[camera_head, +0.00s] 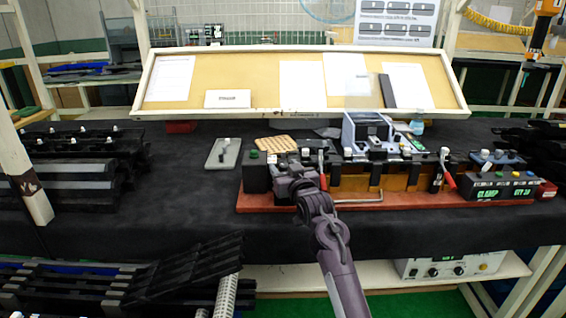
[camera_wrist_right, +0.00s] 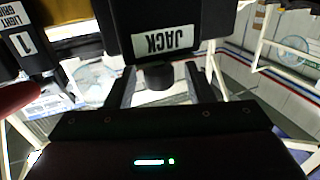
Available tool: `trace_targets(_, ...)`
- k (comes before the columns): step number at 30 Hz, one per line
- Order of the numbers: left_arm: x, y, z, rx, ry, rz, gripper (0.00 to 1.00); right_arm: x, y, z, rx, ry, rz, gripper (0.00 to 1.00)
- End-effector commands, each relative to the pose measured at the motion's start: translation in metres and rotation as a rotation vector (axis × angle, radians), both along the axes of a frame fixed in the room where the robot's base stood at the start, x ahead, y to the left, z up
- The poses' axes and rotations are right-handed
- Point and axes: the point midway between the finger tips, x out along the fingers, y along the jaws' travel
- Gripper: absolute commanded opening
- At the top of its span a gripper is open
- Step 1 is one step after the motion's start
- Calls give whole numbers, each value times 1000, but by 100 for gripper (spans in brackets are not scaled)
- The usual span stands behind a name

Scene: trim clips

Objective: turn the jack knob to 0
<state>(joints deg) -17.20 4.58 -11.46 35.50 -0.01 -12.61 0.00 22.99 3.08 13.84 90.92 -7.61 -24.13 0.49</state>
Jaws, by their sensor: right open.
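In the right wrist view a black box with a white JACK label (camera_wrist_right: 166,41) fills the top middle. A dark round jack knob (camera_wrist_right: 158,75) sticks out below the label. My right gripper (camera_wrist_right: 160,80) is open, with one finger on each side of the knob; I cannot tell whether they touch it. No pointer or 0 mark on the knob can be made out. In the head view my right gripper (camera_head: 290,174) is at the left end of the clamp fixture and hides the knob. My left gripper is not in view.
The fixture stands on a red base (camera_head: 390,202) with red-handled levers and a black CLAMP box (camera_head: 500,188) at its right. A grey tray (camera_head: 223,153) lies left of it. Black trim strips (camera_head: 70,165) are stacked at left.

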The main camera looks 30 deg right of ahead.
Motion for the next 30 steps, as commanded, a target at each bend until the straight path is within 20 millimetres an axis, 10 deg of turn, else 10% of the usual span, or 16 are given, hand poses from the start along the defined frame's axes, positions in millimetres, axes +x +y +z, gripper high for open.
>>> trace_targets(17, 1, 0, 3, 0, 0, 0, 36, 25, -4, 0, 0, -1, -1, 47)
trace_targets(30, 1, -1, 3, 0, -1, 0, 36, 25, -3, 0, 0, 0, -4, 4)
